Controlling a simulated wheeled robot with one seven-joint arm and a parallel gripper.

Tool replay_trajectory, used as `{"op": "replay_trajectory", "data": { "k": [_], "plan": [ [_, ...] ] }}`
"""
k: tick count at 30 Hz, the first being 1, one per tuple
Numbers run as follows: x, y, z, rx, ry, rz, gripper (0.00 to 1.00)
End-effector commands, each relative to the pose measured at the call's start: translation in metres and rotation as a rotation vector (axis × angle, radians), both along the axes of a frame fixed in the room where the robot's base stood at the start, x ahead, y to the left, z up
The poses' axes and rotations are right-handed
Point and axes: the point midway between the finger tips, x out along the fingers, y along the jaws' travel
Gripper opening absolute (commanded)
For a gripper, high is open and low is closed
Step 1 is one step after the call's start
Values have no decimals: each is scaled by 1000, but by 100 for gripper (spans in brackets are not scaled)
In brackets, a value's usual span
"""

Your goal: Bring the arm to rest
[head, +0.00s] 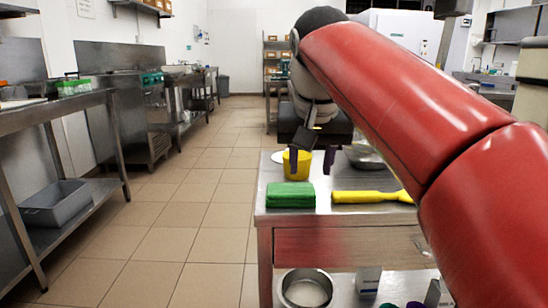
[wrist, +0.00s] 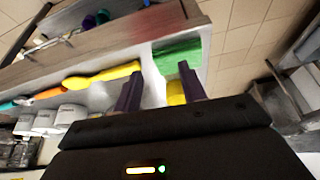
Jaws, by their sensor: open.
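My red arm reaches in from the right in the head view. My gripper (head: 308,160) hangs over the steel-topped work table and points down. Its two dark fingers stand apart with nothing between them that I can see held. In the wrist view the open fingers (wrist: 158,90) reach toward the table top. A yellow cup (head: 297,163) stands just behind the fingers in the head view. A green sponge or cloth block (head: 290,195) lies at the table's front left and also shows in the wrist view (wrist: 178,56).
A yellow long-handled tool (head: 360,197) lies along the table front. A steel pot (head: 305,290) stands on the shelf below. Steel counters (head: 60,107) line the left wall. The tiled aisle (head: 190,200) between is clear.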

Motion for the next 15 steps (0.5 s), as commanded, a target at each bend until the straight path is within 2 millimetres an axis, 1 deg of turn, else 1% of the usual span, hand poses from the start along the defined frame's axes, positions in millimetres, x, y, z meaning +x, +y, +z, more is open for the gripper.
{"op": "replay_trajectory", "data": {
  "k": [5,8,11,14,15],
  "plan": [
    [-17,-17,-18,2,-6,12,41],
    [-30,-27,-33,4,-11,20,41],
    [-48,-40,-54,5,-20,30,41],
    [-74,-55,-85,7,-33,40,41],
    [-86,-61,-100,7,-40,43,41]
  ]
}}
